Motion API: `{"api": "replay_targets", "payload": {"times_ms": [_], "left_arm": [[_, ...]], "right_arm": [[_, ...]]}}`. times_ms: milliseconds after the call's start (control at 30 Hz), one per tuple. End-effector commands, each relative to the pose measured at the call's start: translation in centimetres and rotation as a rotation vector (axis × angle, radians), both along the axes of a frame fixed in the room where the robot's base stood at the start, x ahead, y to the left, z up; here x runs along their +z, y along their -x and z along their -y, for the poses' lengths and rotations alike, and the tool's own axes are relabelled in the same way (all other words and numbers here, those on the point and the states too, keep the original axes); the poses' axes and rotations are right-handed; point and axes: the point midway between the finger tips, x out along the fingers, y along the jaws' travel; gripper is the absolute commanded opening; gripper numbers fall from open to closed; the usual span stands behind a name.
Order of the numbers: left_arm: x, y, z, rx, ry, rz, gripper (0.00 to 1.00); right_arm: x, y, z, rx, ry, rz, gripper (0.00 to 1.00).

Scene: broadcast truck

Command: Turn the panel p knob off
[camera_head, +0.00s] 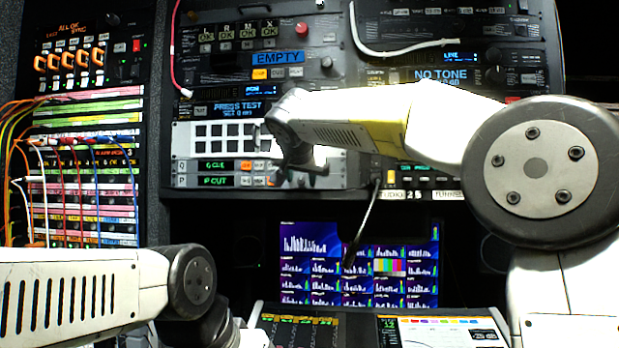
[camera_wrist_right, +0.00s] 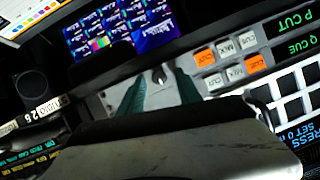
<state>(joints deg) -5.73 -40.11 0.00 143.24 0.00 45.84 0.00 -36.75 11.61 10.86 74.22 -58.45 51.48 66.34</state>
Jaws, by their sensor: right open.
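Panel P (camera_head: 215,181) is the lower of two narrow rows in the rack, with a green "P CUT" display (camera_wrist_right: 293,17). Its small knob (camera_wrist_right: 160,76) shows in the right wrist view, on a light panel end past the row's buttons, with a pale pointer mark. My right gripper (camera_head: 300,170) is in front of the right end of panels P and Q and hides the knob in the head view. In the wrist view my right gripper (camera_wrist_right: 160,73) is open, its teal fingertips on either side of the knob. Contact cannot be told.
Panel Q (camera_head: 215,165) lies directly above panel P, with similar buttons. A grid of dark buttons (camera_head: 203,136) sits above. A monitor (camera_head: 312,250) is below, and a lit console (camera_head: 440,331) stands in front. Patch cables (camera_head: 97,170) hang at the left.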

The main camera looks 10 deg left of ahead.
Motion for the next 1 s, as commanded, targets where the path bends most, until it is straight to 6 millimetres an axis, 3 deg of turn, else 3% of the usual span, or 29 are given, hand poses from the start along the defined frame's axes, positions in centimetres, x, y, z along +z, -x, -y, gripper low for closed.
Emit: {"api": "replay_targets", "payload": {"times_ms": [67,267,300,667,1000], "left_arm": [[0.0,0.0,0.0,0.0,0.0,0.0,0.0],[0.0,0.0,0.0,0.0,0.0,0.0,0.0],[0.0,0.0,0.0,0.0,0.0,0.0,0.0],[0.0,0.0,0.0,0.0,0.0,0.0,0.0],[0.0,0.0,0.0,0.0,0.0,0.0,0.0]], "right_arm": [[-0.01,0.0,0.01,0.0,0.0,0.0,0.41],[-0.02,0.02,0.01,0.0,0.0,0.0,0.02],[-0.02,0.02,0.01,0.0,0.0,0.0,0.0],[-0.04,0.03,-0.09,0.0,0.033,-0.001,0.0],[-0.07,0.04,-0.47,0.001,0.244,-0.002,0.0]]}}
